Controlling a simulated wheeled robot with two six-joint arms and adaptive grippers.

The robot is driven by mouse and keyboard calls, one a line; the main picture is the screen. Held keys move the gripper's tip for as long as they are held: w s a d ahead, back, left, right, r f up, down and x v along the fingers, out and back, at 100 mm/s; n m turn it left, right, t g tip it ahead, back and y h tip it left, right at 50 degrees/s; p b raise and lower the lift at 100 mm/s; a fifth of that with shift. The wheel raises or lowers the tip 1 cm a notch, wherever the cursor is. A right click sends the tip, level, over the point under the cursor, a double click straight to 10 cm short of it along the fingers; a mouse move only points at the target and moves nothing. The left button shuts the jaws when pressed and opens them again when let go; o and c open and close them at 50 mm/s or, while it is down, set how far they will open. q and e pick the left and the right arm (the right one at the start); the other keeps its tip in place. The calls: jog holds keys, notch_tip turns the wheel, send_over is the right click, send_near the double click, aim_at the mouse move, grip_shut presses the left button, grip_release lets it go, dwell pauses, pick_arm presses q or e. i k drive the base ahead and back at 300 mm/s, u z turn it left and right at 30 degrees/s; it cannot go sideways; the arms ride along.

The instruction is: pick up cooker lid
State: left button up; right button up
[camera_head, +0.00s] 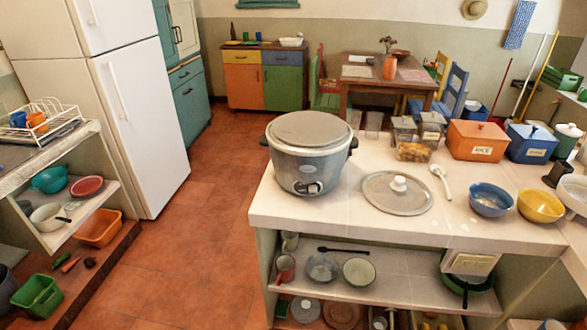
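The cooker lid (412,199) is a round, flat grey disc with a white knob (399,184) at its middle. It lies flat on the white tiled counter (300,222), knob up, just right of the cooker. The grey cooker (310,168) has dark side handles and a front dial, and its top looks covered by a flat grey surface. Neither of my grippers shows in the head view, and nothing touches the lid.
A white ladle (441,182) lies right of the lid. A blue bowl (490,201) and a yellow bowl (541,206) stand further right. Clear containers (413,151) and an orange box (477,141) stand behind. The counter's front edge is mostly clear.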

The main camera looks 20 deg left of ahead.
aim_at(395, 192)
jog(key=z, duration=0.1)
jog(key=k, duration=0.45)
jog(key=u, duration=0.85)
jog(key=i, duration=1.3)
jog(key=u, duration=1.6)
jog(key=k, duration=0.7)
jog(key=z, duration=1.1)
